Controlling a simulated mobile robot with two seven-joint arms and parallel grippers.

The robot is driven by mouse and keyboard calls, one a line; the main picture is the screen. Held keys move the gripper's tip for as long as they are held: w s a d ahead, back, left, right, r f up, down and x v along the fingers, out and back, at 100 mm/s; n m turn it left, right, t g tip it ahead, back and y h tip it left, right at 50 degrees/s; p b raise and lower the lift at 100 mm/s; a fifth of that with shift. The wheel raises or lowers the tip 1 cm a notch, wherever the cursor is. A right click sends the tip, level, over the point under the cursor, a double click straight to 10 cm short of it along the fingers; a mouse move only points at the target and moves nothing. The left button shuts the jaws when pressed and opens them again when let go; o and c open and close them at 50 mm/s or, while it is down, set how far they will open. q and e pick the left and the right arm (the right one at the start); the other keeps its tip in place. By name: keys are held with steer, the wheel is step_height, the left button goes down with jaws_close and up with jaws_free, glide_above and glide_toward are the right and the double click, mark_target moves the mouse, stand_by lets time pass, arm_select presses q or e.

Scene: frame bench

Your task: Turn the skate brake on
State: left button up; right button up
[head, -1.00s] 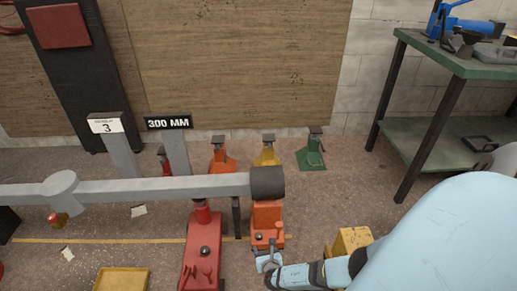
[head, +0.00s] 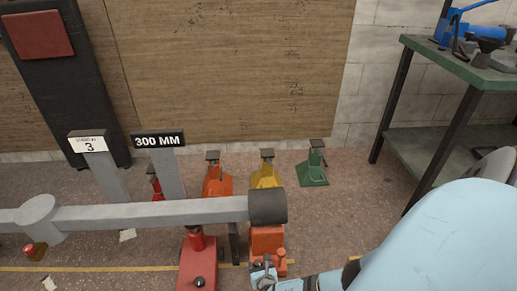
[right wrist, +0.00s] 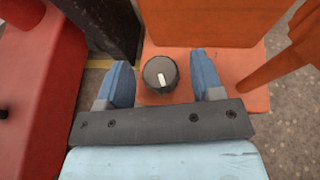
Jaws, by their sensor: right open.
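The orange skate (head: 267,241) stands under the dark end of the long grey tube. In the head view the right gripper (head: 264,279) is at the bottom edge, close to the skate's near end. I cannot tell whether the fingertips touch the deck. My left gripper is not in view.
A red jack (head: 198,265) stands close to the left of the skate. The grey tube (head: 150,212) crosses above both. Several coloured stands (head: 265,172) line the wall. A green workbench (head: 470,68) stands at right. An orange upright lever (right wrist: 280,62) is right of the knob.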

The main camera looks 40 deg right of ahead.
steer(key=c, duration=0.9)
steer(key=shift+d+r+n+t+y, duration=0.1)
steer(key=shift+d+n+t+y, duration=0.15)
steer(key=shift+n+t+y, duration=0.5)
steer(key=shift+c, duration=0.2)
steer(key=n+y, duration=0.3)
steer(key=shift+t+y, duration=0.25)
steer(key=shift+y, duration=0.1)
steer(key=o, duration=0.9)
steer(key=shift+o, duration=0.2)
steer(key=shift+s, duration=0.1)
